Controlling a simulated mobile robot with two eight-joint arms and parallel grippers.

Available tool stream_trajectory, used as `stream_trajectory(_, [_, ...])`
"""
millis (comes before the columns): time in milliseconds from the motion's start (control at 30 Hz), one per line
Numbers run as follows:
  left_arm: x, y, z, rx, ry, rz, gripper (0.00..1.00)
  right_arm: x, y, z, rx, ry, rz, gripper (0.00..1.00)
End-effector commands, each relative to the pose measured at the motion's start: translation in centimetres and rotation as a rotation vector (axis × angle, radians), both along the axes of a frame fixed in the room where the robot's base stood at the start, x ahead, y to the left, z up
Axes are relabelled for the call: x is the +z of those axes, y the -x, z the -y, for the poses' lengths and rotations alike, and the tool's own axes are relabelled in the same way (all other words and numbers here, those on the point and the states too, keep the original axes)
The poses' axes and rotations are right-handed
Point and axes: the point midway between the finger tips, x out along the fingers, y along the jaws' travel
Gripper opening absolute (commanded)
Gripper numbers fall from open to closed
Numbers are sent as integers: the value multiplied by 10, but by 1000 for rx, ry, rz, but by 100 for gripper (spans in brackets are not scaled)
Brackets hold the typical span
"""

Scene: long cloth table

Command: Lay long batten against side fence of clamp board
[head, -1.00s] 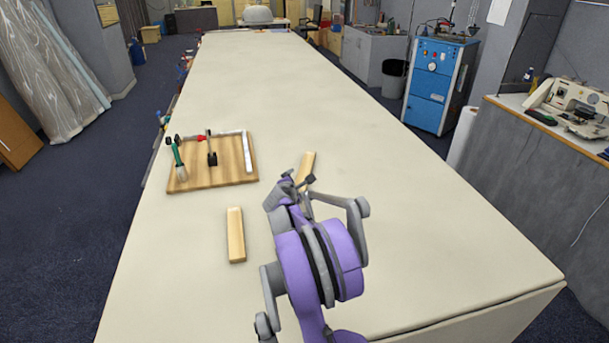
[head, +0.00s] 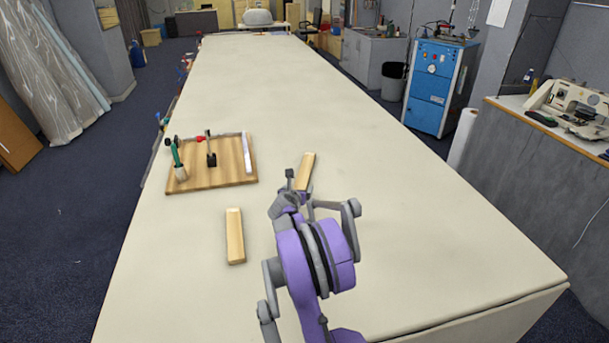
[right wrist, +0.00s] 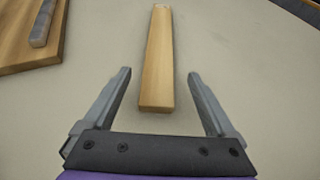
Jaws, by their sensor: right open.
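The clamp board (head: 210,180) is a brown wooden board on the left of the table. A pale side fence (head: 247,153) runs along its right edge. One wooden batten (head: 305,170) lies right of the board, partly hidden by my right gripper (head: 290,188). In the right wrist view this batten (right wrist: 157,60) lies between the lines of the open fingers (right wrist: 159,76), touching neither. A second batten (head: 235,236) lies nearer, left of my right arm. I cannot tell for sure which batten is longer. My left gripper is out of view.
A green-handled clamp (head: 178,160) and a black upright clamp (head: 210,150) stand on the board. The board's corner (right wrist: 20,35) shows in the right wrist view. The table (head: 330,100) is clear beyond the board and to the right.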

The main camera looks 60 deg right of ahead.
Motion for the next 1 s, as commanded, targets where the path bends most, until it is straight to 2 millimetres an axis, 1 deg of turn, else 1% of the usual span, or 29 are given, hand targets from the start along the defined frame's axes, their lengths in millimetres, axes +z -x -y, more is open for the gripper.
stream_trajectory(133, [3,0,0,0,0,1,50,-4,-4,12,0,0,1,91])
stream_trajectory(300, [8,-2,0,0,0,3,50,-13,-12,34,-1,0,1,91])
stream_trajectory(400, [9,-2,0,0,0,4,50,-18,-15,42,-1,0,1,91])
stream_trajectory(500, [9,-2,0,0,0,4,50,-20,-15,46,-1,0,0,91])
stream_trajectory(700, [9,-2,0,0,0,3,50,-20,-16,46,0,0,0,91])
stream_trajectory(767, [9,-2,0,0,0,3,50,-20,-16,46,0,0,0,82])
stream_trajectory(800, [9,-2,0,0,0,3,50,-20,-16,46,0,0,0,75])
stream_trajectory(967, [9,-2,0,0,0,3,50,-20,-16,46,0,0,1,46])
stream_trajectory(1000, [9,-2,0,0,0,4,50,-20,-16,46,0,0,0,39])
